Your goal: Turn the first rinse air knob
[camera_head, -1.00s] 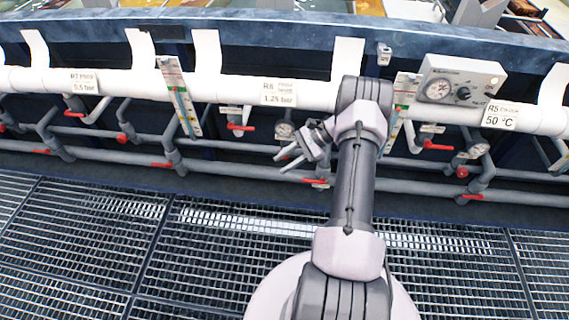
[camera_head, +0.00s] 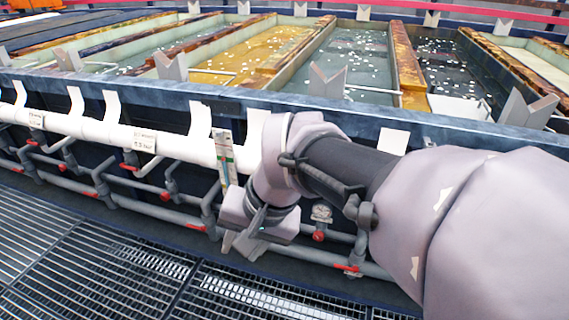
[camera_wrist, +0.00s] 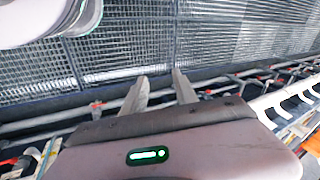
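No air knob can be made out in either current view; my arm covers part of the pipe wall in the head view. My gripper (camera_head: 240,243) hangs in front of the lower pipes, pointing down toward the floor grating. In the wrist view, the two fingers of my gripper (camera_wrist: 160,88) stand apart with nothing between them, so it is open and empty. Beyond them are grey pipes and grating. A round gauge (camera_head: 321,213) shows on the pipework just right of my gripper, and my gripper is not seen touching it.
A white main pipe (camera_head: 70,125) with labels too small to read runs along the tank wall. Several red valve handles, including one near my gripper (camera_head: 196,227), stick out below. Liquid-filled tanks (camera_head: 350,60) lie behind. The floor grating (camera_head: 100,265) is clear at left.

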